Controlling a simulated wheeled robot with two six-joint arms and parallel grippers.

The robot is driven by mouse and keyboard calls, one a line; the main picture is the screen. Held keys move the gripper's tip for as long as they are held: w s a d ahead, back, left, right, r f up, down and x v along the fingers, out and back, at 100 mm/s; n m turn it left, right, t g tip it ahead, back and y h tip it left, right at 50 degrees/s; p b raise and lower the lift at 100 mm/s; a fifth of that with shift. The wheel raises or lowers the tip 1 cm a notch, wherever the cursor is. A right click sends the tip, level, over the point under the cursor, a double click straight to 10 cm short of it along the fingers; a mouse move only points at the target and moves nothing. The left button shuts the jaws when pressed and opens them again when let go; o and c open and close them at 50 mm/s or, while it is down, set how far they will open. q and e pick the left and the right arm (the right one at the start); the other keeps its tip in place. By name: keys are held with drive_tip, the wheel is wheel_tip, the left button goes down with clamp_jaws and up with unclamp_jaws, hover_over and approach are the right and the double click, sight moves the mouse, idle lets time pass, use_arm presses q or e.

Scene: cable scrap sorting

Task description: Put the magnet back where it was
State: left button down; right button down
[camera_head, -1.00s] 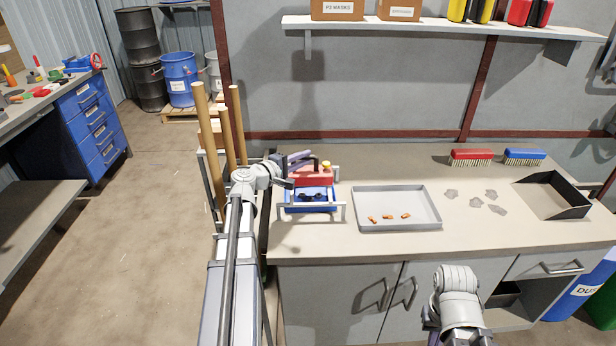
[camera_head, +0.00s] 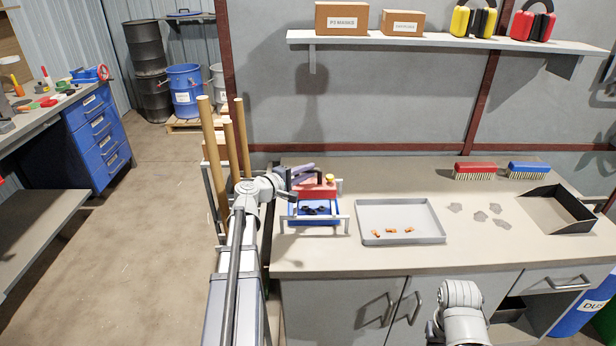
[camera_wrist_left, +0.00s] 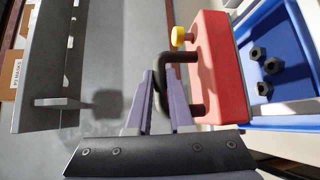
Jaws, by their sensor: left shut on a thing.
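The magnet is a red block (camera_head: 316,191) with a black handle and a yellow knob. It shows large in the left wrist view (camera_wrist_left: 219,75). My left gripper (camera_head: 304,172) is shut on the handle, whose black bar passes between the purple fingers (camera_wrist_left: 160,82) in the left wrist view. The magnet is at a blue bin (camera_head: 328,218) with dark nuts in it (camera_wrist_left: 264,66). I cannot tell whether the magnet touches the bin or its metal frame. Only a link of my right arm shows at the bottom; its gripper is out of view.
A grey tray (camera_head: 368,236) with copper-coloured pieces lies to the right of the bin. Grey scraps (camera_head: 481,216), a black open pan (camera_head: 571,222) and two brushes (camera_head: 475,171) are farther right. Upright wooden poles (camera_head: 212,150) stand close to my left arm.

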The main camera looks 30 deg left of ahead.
wheel_tip(320, 180, up, 10)
drive_tip(key=p, duration=0.9)
drive_tip(key=shift+p, duration=0.3)
drive_tip(key=shift+w+f, duration=0.1)
